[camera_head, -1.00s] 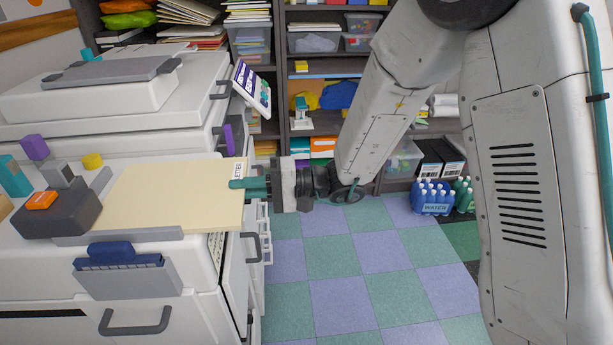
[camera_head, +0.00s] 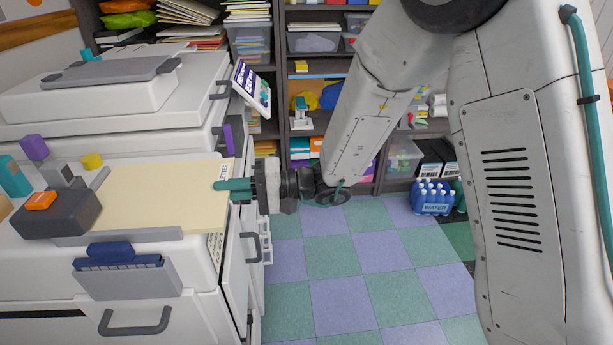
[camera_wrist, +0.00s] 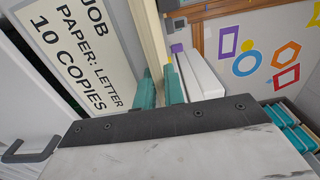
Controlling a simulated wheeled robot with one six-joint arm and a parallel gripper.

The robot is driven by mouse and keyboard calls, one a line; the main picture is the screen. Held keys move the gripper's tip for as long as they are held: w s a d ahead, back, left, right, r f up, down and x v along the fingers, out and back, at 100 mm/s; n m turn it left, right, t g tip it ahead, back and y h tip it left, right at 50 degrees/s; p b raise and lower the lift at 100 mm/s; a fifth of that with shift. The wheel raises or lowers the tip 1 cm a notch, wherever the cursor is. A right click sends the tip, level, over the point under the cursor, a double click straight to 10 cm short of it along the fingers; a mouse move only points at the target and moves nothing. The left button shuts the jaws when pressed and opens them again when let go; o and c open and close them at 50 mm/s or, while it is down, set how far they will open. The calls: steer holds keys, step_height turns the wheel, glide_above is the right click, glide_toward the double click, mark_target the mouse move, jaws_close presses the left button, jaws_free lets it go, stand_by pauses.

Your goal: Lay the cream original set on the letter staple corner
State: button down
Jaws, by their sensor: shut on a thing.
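The cream original set (camera_head: 150,197) lies roughly flat over the white copier side top in the head view, its left end close to the dark grey stapler block (camera_head: 60,215) with an orange button. A grey guide strip (camera_head: 125,238) runs along its near edge. A small LETTER label (camera_head: 224,172) shows at its right end. My gripper (camera_head: 232,185) is shut on that right end with teal fingers. In the wrist view the set (camera_wrist: 150,35) appears edge-on between the fingers (camera_wrist: 159,88). Whether the set touches the surface below cannot be told.
A white sign (camera_wrist: 78,50) reading JOB PAPER: LETTER 10 COPIES fills the wrist view's left. A blue-and-grey holder (camera_head: 125,270) hangs on the copier front. The checkered floor (camera_head: 350,265) right of the copier is clear, with blue water bottles (camera_head: 432,198) behind.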

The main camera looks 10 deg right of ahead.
steer(key=c, duration=1.4)
jaws_free()
steer(key=shift+s+a, duration=0.15)
steer(key=d, duration=0.7)
steer(key=s+d+g+h, duration=0.3)
steer(key=s+d+h, duration=0.15)
steer(key=s, duration=0.35)
steer(key=s+d+g+h, duration=0.4)
steer(key=s+d, duration=0.1)
steer(key=s, duration=0.3)
steer(key=s+d+r+t+h, duration=0.4)
steer(key=d, duration=0.5)
steer(key=s+d+r+t+h, duration=0.3)
steer(key=s+d+r+h, duration=0.1)
steer(key=d, duration=0.5)
steer(key=shift+r+t+h, duration=0.4)
steer(key=shift+r+h, duration=0.25)
steer(key=shift+h, duration=0.1)
